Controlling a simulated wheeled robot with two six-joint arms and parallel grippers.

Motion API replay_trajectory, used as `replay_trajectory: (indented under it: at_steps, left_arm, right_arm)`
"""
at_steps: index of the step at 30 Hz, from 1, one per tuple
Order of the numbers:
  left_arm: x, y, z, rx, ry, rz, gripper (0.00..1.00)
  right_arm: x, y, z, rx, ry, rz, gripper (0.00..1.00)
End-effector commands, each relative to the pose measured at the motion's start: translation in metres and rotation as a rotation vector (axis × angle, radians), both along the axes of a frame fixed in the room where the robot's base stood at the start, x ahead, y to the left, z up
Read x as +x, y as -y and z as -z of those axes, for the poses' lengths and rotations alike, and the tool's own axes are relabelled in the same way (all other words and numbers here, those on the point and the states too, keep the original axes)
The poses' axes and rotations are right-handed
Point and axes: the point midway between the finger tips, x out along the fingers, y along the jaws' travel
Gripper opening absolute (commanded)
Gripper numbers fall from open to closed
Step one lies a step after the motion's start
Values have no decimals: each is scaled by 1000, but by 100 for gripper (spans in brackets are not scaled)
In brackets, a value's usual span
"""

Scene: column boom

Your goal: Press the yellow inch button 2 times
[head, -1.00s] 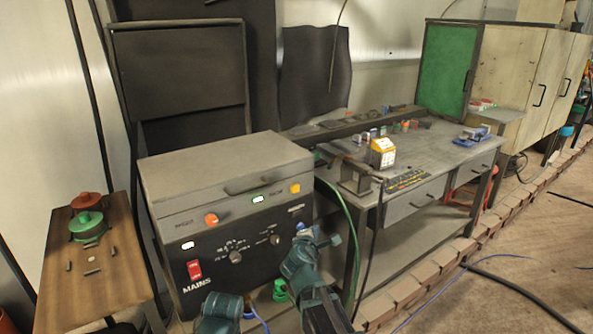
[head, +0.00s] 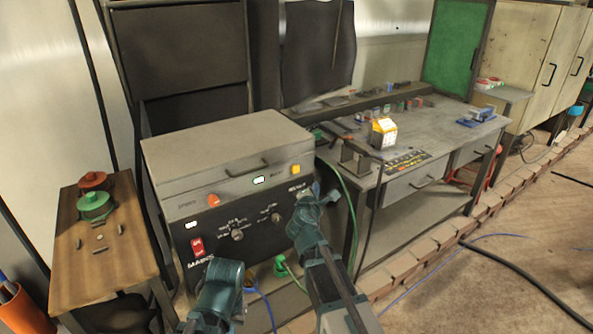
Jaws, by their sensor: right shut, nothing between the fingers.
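The yellow button (head: 296,169) sits at the upper right of the front of the grey and black control box (head: 200,180). It is in plain view. My right gripper (head: 308,189) is shut and empty, in front of the panel's right edge, just below and a little right of the yellow button. It looks apart from the button; its exact distance from the panel is hard to tell. My left arm (head: 220,287) shows low in front of the box, but its fingers are not visible.
The panel also carries an orange button (head: 213,200), a pale lamp (head: 259,180), knobs and a red mains switch (head: 197,246). A wooden table (head: 130,245) stands at left. A workbench (head: 440,135) stands at right, with a green hose (head: 349,200) between it and the box.

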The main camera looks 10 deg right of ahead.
Motion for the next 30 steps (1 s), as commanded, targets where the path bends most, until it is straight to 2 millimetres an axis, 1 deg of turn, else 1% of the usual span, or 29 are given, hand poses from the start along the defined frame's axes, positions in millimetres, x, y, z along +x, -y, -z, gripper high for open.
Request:
replay_trajectory:
  at_steps: [8, 15, 18, 23, 30]
  left_arm:
    - [0, 0, 0, 0, 0, 0, 0]
    - [0, 0, 0, 0, 0, 0, 0]
    - [0, 0, 0, 0, 0, 0, 0]
    - [0, 0, 0, 0, 0, 0, 0]
    - [0, 0, 0, 0, 0, 0, 0]
  right_arm:
    - [28, -9, 0, 0, -1, 1, 0]
    - [59, -21, 0, 0, 0, -1, 0]
    - [70, -25, 0, 0, 0, 0, 0]
    - [78, -28, 0, 0, 0, 0, 0]
    - [78, -28, 0, 0, 0, 0, 0]
